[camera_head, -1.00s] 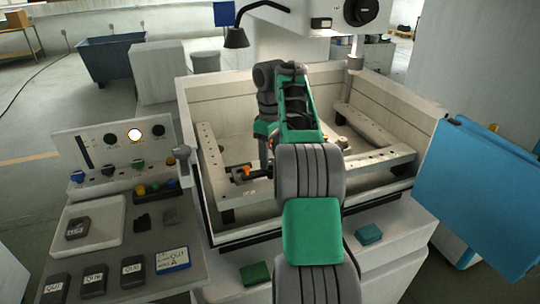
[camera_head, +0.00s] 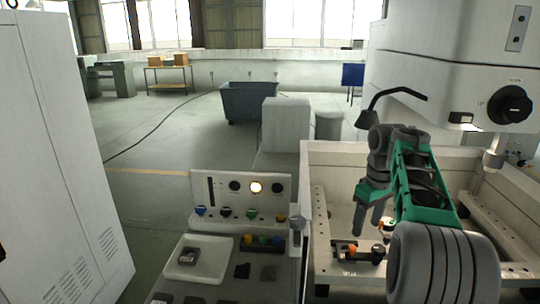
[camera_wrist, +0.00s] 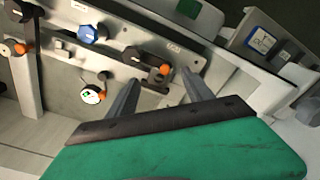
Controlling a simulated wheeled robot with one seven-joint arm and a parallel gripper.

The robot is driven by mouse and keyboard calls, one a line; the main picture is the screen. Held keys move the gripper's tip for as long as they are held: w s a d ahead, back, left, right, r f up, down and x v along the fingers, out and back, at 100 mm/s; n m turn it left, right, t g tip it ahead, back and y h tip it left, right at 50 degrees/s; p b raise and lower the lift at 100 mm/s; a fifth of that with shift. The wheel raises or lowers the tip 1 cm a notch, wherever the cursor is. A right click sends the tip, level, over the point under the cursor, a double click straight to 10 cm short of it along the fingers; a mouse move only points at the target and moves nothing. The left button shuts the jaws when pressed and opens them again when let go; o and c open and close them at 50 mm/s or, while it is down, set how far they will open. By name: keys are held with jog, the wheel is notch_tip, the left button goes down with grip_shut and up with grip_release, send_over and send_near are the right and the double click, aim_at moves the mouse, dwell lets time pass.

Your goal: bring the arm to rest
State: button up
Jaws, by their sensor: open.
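My gripper (camera_head: 368,218) hangs from my green and grey arm, fingers pointing down, over the left part of the machine's open tub (camera_head: 325,160). In the wrist view, my gripper (camera_wrist: 158,88) has its two grey fingers spread apart with nothing held between them. Beyond the fingers lies a rail with a dark clamp block with an orange knob (camera_wrist: 165,69); in the head view this clamp block (camera_head: 378,254) sits just below my gripper. The fingers look apart from it, but the exact gap is hard to tell.
A control panel (camera_head: 240,192) with a lit lamp stands left of the tub. Below it, a white tray (camera_head: 183,274) holds a dark block. A lamp on a bent neck (camera_head: 366,118) and the machine head (camera_head: 450,75) stand above the tub. A white cabinet (camera_head: 50,130) is far left.

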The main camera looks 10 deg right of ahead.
jog(key=s+a+m+t, duration=0.1)
jog(key=s+a, duration=0.3)
jog(key=a, duration=0.4)
jog(key=s+a+m+t, duration=0.1)
jog(key=s+a, duration=0.4)
jog(key=a, duration=0.3)
jog(key=s+a+f+m+t, duration=0.1)
jog(key=s+a+f+m, duration=0.1)
jog(key=s+a+f, duration=0.3)
jog(key=s+f, duration=0.3)
jog(key=s, duration=0.3)
jog(key=shift+m, duration=0.3)
